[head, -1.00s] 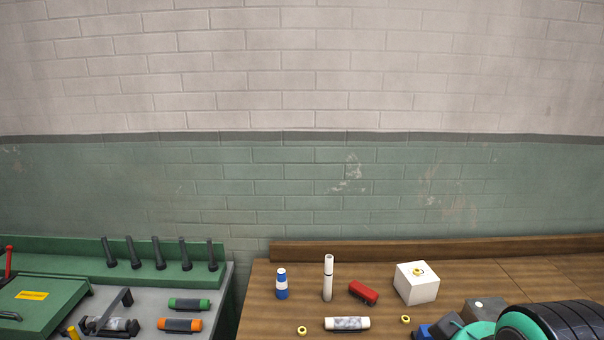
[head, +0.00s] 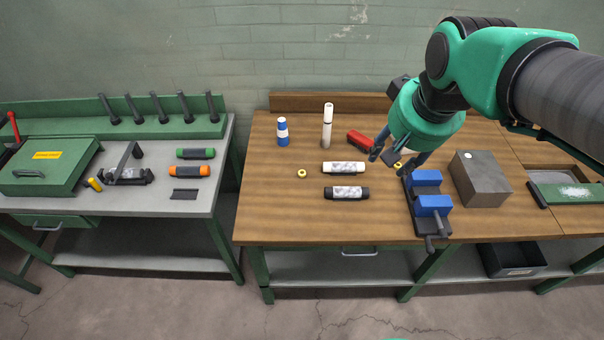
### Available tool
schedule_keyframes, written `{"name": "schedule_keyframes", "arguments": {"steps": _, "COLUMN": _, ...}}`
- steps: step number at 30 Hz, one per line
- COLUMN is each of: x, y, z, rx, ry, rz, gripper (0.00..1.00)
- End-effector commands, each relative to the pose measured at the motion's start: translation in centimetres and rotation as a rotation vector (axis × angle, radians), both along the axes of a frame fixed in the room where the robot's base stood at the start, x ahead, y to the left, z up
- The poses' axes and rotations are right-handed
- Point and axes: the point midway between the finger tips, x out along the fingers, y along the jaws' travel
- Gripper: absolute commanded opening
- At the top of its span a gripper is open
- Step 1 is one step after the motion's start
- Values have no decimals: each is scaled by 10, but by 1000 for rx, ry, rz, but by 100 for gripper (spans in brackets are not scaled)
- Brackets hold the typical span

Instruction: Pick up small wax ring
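Two small yellow rings, which look like wax rings, lie on the wooden bench (head: 290,215). One ring (head: 302,173) lies in the open left of a white cylinder (head: 344,168). The other ring (head: 398,167) is right of that cylinder, partly covered by my gripper. My gripper (head: 396,160) points down over the bench at the right, its dark fingers spread apart on either side of this second ring in the picture. Its height above the ring cannot be told. The white block with a ring on top, seen earlier, is mostly hidden behind my gripper.
A blue-jawed vise (head: 428,200) stands just in front of my gripper, and a grey block (head: 480,178) to its right. A red block (head: 359,140), white tube (head: 327,128), blue-white bottle (head: 283,132) and black-ended cylinder (head: 346,193) stand or lie nearby. The bench's front left is clear.

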Motion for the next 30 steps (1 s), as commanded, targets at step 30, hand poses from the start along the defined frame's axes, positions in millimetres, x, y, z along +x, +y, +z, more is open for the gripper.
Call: {"name": "schedule_keyframes", "arguments": {"steps": 30, "x": 237, "y": 111, "z": -130, "rx": -10, "ry": 251, "rz": 44, "gripper": 45}}
